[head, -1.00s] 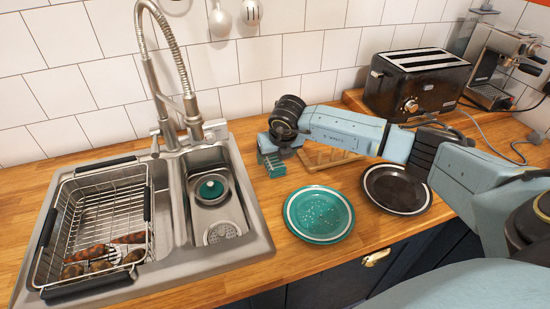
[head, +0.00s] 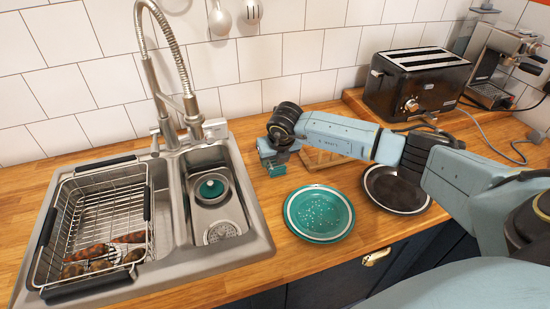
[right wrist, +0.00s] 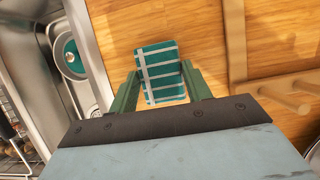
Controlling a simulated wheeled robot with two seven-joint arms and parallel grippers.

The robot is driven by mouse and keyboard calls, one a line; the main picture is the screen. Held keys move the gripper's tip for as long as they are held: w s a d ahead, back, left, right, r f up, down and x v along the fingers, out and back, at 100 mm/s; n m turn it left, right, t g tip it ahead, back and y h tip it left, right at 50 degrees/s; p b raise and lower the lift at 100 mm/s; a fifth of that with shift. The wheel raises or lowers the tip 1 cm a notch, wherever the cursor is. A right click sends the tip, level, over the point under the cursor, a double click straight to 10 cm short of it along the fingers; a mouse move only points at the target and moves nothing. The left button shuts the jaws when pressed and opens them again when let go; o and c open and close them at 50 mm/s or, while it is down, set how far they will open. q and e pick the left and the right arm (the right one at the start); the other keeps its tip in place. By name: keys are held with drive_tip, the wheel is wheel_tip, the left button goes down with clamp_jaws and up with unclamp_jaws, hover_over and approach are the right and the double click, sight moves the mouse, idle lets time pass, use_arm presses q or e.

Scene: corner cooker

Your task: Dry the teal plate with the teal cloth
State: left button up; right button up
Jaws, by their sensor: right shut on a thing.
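The teal plate (head: 319,213) lies on the wooden counter right of the sink, with pale droplets on its middle. The teal cloth (right wrist: 161,75), folded with pale stripes, is between the fingers of my right gripper (right wrist: 163,88), which is shut on it. In the head view my right gripper (head: 271,160) is behind and left of the plate, apart from it, and mostly hides the cloth (head: 276,170). My left gripper is not in view.
A dark plate (head: 396,188) lies right of the teal plate under my right arm. A wooden rack (head: 322,160) stands behind the plates. The sink (head: 236,186) with a wire basket (head: 100,225) is at left. A toaster (head: 415,85) and coffee machine (head: 500,65) stand at the back right.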

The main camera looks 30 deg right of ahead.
sight(275, 162)
drive_tip(key=c, duration=0.4)
drive_tip(key=shift+r, duration=0.1)
drive_tip(key=shift+r+p, duration=2.05)
drive_tip(key=shift+r, duration=0.9)
